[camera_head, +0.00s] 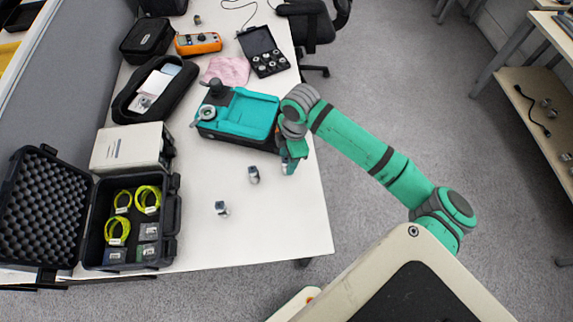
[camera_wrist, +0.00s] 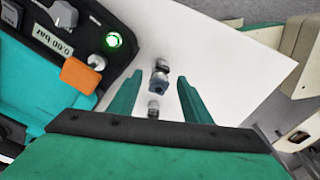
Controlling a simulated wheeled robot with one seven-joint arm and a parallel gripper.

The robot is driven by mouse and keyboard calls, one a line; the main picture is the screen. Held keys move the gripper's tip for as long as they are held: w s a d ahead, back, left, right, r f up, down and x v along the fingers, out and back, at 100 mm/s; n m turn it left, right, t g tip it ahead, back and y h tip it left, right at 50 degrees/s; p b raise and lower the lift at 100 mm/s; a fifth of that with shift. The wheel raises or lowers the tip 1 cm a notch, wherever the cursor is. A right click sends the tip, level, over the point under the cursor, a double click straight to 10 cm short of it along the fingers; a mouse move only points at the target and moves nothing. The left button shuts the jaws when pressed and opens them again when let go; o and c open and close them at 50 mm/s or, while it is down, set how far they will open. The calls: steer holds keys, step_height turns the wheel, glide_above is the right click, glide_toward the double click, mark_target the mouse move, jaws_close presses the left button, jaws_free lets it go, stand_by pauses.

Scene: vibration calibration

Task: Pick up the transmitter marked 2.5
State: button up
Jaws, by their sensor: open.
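Two small metal transmitters stand on the white table in the head view, one nearer my gripper (camera_head: 254,175) and one further left and closer to the front (camera_head: 221,209). The wrist view shows two small metal parts, a larger one with a dark blue-grey body (camera_wrist: 159,78) and a smaller one (camera_wrist: 153,107). I cannot read a 2.5 marking on any of them. My gripper (camera_head: 289,163) is open at the table's right edge, beside the teal device. Its fingers (camera_wrist: 158,84) show apart in the wrist view, with the metal parts seen between them.
The teal device (camera_head: 245,112) with knobs and a display stands behind my gripper. An open black case (camera_head: 172,215) with yellow cable coils is at the left. A small black case (camera_head: 256,44) holds several metal parts. The table's front middle is clear.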

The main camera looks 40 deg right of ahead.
mark_target(285, 166)
steer(key=shift+w+a+f, duration=0.1)
steer(key=shift+a+f, duration=0.1)
steer(key=shift+f, duration=1)
steer(key=shift+w+a+f, duration=0.1)
steer(key=shift+a+f, duration=0.05)
steer(key=shift+f, duration=1)
jaws_close()
steer(key=shift+r, duration=0.1)
steer(key=shift+r, duration=0.6)
steer(key=s+r, duration=1.4)
steer(key=r, duration=0.1)
steer(key=shift+r, duration=0.35)
steer(key=shift+a, duration=0.1)
